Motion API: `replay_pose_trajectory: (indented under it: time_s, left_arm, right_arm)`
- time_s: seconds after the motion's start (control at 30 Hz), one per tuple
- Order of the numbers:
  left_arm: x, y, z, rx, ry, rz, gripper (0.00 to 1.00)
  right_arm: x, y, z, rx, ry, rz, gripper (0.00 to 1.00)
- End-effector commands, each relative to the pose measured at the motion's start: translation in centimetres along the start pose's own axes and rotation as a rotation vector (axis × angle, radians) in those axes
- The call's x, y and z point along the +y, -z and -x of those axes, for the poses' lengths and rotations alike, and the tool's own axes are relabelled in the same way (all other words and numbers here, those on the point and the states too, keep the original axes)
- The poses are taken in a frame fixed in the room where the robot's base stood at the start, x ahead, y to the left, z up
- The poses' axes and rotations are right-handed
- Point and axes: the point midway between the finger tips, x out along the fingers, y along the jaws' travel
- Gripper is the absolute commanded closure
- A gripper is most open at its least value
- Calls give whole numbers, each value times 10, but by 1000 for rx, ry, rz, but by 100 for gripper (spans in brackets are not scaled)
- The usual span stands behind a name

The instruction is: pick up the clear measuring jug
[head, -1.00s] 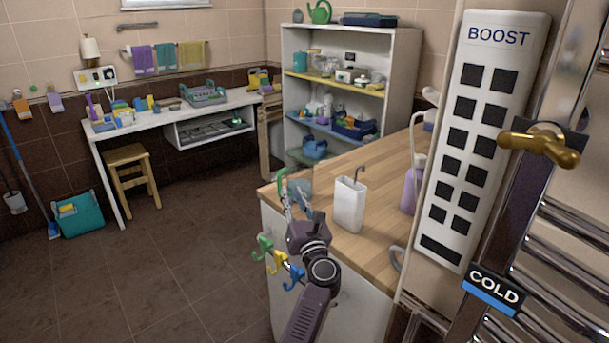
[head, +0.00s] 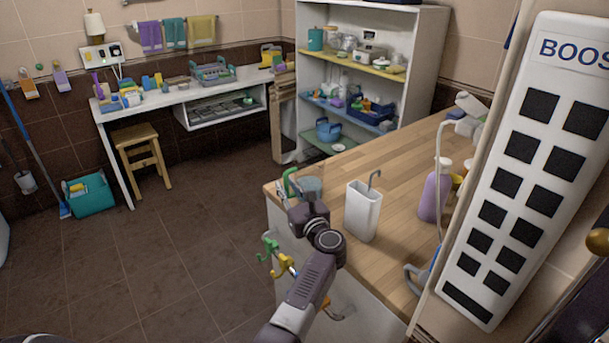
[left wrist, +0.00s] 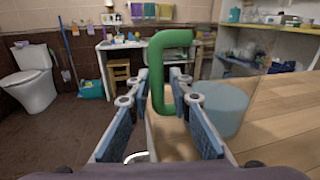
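The clear measuring jug (head: 311,187) is a see-through bluish vessel with a green handle (head: 289,180). It stands on the near left corner of the wooden counter. My left gripper (head: 293,193) is at the jug's handle side. In the left wrist view its blue-padded fingers are open, with the green handle (left wrist: 158,85) between them and the jug's body (left wrist: 222,108) just right of the right finger. A gap shows on both sides of the handle. Whether a finger touches the jug is unclear. My right gripper is not in view.
A white container (head: 362,212) with a hooked rod stands right of the jug on the counter (head: 400,165). A purple bottle (head: 433,195) is further right. Coloured hooks (head: 278,258) stick out from the counter's side. A large BOOST panel (head: 520,170) fills the right.

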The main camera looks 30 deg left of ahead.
Motion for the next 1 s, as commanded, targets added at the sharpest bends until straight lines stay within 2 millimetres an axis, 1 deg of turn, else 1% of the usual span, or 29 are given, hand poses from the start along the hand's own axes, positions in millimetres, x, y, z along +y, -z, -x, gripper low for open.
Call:
replay_pose_trajectory:
  time_s: [0.03, 0.1, 0.17, 0.27, 0.33, 0.43, 0.53, 0.67, 0.9, 1.0]
  left_arm:
    - [0, 1, 0, 1, 1, -1, 81]
    - [0, 1, 0, 1, 1, 0, 81]
    - [0, 1, 1, 1, 1, 0, 82]
    - [0, 1, 1, 0, 1, 0, 93]
    - [0, 1, 1, 0, 1, 0, 100]
    - [0, 1, 0, 0, 1, 0, 100]
    - [0, 1, 0, 1, 1, -1, 100]
    - [0, 0, 0, -1, 1, 0, 100]
    - [0, 0, 0, 1, 0, 0, 100]
    - [0, -1, 1, 1, 0, 1, 100]
  right_arm:
    - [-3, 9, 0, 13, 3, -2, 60]
    - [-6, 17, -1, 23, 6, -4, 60]
    - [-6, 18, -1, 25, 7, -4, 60]
    - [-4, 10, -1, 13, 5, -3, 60]
    - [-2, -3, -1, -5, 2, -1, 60]
    - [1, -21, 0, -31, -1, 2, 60]
    - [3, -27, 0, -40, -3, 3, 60]
    - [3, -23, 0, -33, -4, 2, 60]
    - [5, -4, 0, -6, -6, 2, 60]
    - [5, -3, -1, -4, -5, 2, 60]
